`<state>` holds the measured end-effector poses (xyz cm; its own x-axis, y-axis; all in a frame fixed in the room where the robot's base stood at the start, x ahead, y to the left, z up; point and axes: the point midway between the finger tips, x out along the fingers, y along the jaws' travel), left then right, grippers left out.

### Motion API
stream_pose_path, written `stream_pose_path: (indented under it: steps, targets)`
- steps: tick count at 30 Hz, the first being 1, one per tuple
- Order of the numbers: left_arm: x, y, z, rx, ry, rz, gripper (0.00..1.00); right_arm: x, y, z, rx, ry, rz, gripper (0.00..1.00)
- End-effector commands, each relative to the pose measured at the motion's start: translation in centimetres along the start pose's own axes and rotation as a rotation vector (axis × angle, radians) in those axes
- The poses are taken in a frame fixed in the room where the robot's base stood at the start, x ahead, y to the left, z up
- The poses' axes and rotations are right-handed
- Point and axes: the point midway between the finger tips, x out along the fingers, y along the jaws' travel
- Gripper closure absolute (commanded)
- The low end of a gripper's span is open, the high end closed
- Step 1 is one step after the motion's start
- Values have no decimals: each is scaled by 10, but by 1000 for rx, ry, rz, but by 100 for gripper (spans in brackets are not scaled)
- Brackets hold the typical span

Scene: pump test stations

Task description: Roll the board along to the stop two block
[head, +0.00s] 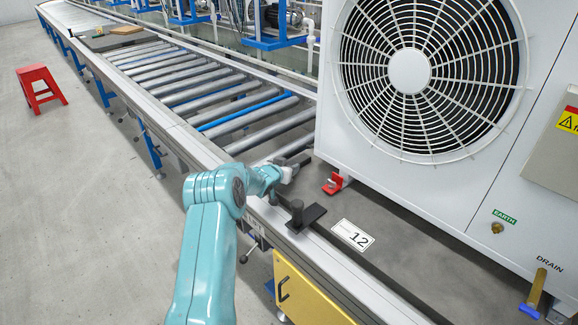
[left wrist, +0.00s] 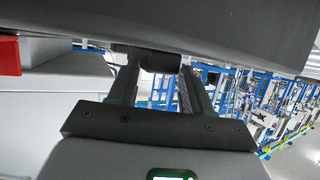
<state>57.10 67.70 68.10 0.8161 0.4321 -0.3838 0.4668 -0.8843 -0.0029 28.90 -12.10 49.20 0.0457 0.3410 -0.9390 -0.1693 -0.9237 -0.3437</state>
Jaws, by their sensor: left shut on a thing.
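The dark grey board (head: 385,262) lies on the roller conveyor, with a white label "12" (head: 353,236) on it and a large white fan unit (head: 345,115) standing on it. My left gripper (head: 290,166) is at the board's near left corner. In the left wrist view its fingers (left wrist: 157,82) are shut on a dark round grip (left wrist: 150,60) just under the board's dark edge (left wrist: 210,28). The hold is partly hidden in the head view. I cannot pick out the stop two block for certain. My right gripper is not in view.
A black post on a plate (head: 305,218) sits at the near edge. Bare rollers (head: 205,85) run away to the upper left, clear up to a dark board with a tan piece (head: 126,30). A red stool (head: 40,87) stands on the floor.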

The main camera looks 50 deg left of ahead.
Motion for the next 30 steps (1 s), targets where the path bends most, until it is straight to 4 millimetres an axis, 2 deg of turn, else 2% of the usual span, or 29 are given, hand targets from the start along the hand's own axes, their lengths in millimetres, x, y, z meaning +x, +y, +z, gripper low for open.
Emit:
stream_pose_path:
  steps: [1,5,6,8,17,20,23,30]
  targets:
    - [0,-5,-6,-11,14,-10,100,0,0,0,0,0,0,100]
    - [0,-6,-6,-12,15,-12,100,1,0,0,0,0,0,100]
    - [0,-6,-6,-12,15,-12,38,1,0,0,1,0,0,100]
    - [0,-6,-6,-10,14,-12,21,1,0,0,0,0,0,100]
    - [-1,-4,-4,-6,9,-8,21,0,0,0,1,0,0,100]
    - [-7,-4,-4,-5,7,-7,21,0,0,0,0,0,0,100]
    - [-20,-4,-4,-5,8,-7,21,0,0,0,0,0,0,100]
    - [-73,-4,-5,-6,8,-10,21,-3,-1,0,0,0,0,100]
